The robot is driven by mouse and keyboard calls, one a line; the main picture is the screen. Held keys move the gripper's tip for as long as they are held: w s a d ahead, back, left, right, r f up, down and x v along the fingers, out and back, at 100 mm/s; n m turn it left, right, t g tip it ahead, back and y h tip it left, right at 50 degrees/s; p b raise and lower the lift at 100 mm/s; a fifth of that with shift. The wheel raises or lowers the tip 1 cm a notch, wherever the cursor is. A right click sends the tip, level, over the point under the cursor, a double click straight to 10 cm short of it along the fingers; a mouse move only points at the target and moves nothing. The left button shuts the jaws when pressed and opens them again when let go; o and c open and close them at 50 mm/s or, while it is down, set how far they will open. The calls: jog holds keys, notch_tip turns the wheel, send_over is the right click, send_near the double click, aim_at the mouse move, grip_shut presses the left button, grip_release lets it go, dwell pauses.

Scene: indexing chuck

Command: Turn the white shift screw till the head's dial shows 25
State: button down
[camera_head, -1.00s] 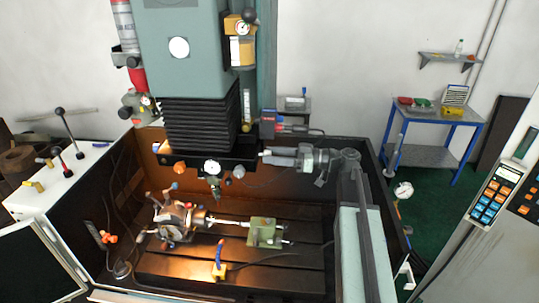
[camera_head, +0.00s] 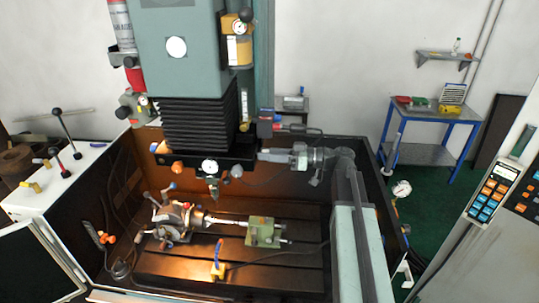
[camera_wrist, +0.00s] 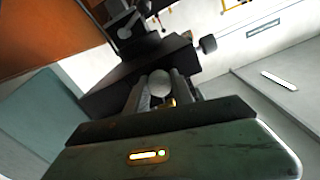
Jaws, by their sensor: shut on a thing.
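My gripper (camera_head: 263,155) reaches in from the right to the right side of the dark machine head (camera_head: 205,152), under the black bellows. In the wrist view its two fingers (camera_wrist: 160,92) are closed around a rounded whitish knob, the white shift screw (camera_wrist: 158,82). A small brass-coloured part shows beside the knob between the fingers. In the head view the screw is hidden by the gripper. A white round dial (camera_head: 209,166) sits on the front of the head; its reading is too small to make out.
Below the head, the dark slotted table carries an indexing chuck (camera_head: 176,220) and a green tailstock (camera_head: 262,232). A blue-and-orange nozzle (camera_head: 219,262) stands in front. The enclosure's right wall is close to my arm. A blue bench (camera_head: 432,115) stands far right.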

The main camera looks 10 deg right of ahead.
jog(key=m, duration=0.8)
jog(key=shift+m, duration=0.3)
jog(key=m, duration=0.4)
jog(key=shift+f+g, duration=0.1)
jog(key=shift+g, duration=0.3)
jog(key=shift+m, duration=1.9)
jog(key=shift+f, duration=0.1)
jog(key=c, duration=1.1)
grip_release()
jog(key=shift+a, duration=0.1)
